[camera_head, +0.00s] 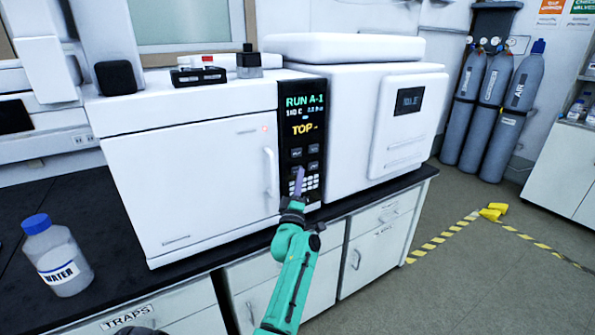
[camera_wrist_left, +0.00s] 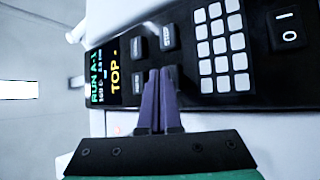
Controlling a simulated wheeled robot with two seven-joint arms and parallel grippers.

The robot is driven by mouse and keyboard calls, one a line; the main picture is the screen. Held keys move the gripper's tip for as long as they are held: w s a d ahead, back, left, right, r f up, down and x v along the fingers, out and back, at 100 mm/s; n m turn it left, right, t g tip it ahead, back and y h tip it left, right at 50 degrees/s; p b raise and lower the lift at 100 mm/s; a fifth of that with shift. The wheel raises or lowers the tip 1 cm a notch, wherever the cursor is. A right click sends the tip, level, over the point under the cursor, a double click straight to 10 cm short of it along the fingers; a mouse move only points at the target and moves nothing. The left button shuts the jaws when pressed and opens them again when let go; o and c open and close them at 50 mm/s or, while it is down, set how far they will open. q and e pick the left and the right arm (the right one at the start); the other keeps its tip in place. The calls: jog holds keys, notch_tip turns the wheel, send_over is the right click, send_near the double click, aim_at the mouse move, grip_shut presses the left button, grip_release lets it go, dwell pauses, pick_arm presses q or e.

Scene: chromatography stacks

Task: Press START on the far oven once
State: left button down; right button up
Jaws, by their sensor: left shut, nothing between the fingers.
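A white oven (camera_head: 190,165) stands on the dark bench, its door closed. Its black control panel (camera_head: 304,125) has a lit display (camera_head: 303,108) reading RUN A-1 and TOP, with several dark buttons and a pale keypad below. My left gripper (camera_head: 298,178) is shut and empty, its purple fingers in front of the lower buttons. In the left wrist view the fingertips (camera_wrist_left: 160,75) overlap the button area, beside the keypad (camera_wrist_left: 222,45). Two dark buttons (camera_wrist_left: 167,37) show clear of the fingers; others are partly hidden. Contact cannot be told. My right gripper is out of view.
A white instrument (camera_head: 405,125) with an IDLE screen stands right of the panel. A water bottle (camera_head: 57,257) stands on the bench at left. The oven's door handle (camera_head: 270,172) sticks out just left of the panel. A rocker switch (camera_wrist_left: 288,25) lies beyond the keypad.

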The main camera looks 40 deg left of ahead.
pick_arm(q)
jog(key=shift+s+d, duration=0.2)
jog(key=shift+d, duration=0.25)
jog(key=d+p, duration=0.1)
jog(key=d, duration=0.1)
jog(key=s+d+p, duration=0.1)
jog(key=d, duration=0.2)
jog(key=shift+s+p, duration=0.2)
jog(key=shift+p, duration=0.2)
jog(key=shift+a, duration=0.1)
dwell(0.4)
